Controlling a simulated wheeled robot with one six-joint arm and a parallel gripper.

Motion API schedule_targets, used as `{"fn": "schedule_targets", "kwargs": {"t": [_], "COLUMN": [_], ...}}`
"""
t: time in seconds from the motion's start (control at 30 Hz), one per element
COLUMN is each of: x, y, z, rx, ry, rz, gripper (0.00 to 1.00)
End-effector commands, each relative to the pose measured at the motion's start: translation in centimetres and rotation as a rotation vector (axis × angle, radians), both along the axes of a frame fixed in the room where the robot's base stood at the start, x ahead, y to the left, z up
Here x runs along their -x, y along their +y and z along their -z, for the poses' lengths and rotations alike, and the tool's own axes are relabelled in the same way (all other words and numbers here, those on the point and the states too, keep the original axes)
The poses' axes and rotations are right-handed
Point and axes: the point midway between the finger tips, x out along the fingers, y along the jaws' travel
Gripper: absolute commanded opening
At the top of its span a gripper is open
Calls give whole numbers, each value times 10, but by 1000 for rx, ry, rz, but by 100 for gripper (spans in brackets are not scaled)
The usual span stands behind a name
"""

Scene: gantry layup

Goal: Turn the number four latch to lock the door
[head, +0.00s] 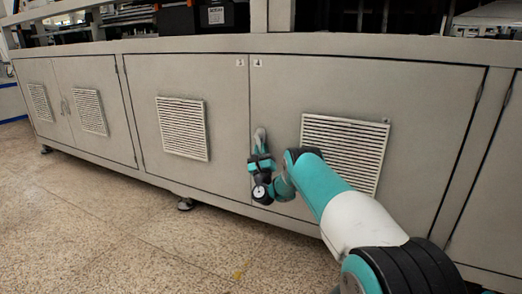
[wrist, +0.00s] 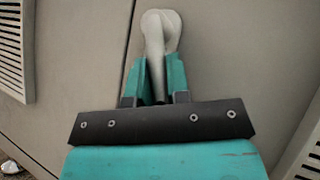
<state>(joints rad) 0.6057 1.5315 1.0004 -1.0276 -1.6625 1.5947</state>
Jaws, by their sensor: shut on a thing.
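The number four door (head: 430,110) is a grey cabinet panel with a "4" label at its top left corner, and it sits flush in the frame. Its latch (head: 260,136) is a light grey handle near the door's left edge; in the wrist view the latch (wrist: 160,30) has a rounded base at the top and a lever pointing down, tilted slightly. My gripper (head: 260,168) is shut on the latch lever, with a teal finger (wrist: 175,80) on each side of it. The lever's lower end is hidden between the fingers.
The number three door (head: 225,120) is to the left, across a thin dark seam, with a vent grille (head: 182,128). Another vent grille (head: 345,150) is on door four behind my arm. The speckled floor (head: 120,230) in front is clear.

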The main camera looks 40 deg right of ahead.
Motion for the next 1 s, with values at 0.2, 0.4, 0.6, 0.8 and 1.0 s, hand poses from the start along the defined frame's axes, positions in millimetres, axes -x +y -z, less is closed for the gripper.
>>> {"fn": "schedule_targets", "kwargs": {"t": [0.2,0.4,0.6,0.8,1.0], "x": [3,1,1,3,11], "y": [-2,0,1,3,9], "z": [5,3,1,1,6], "rx": [-8,-4,-3,-3,-4], "ry": [2,2,3,3,3], "rz": [6,2,1,0,0], "gripper": [28,42,42,42,42]}}
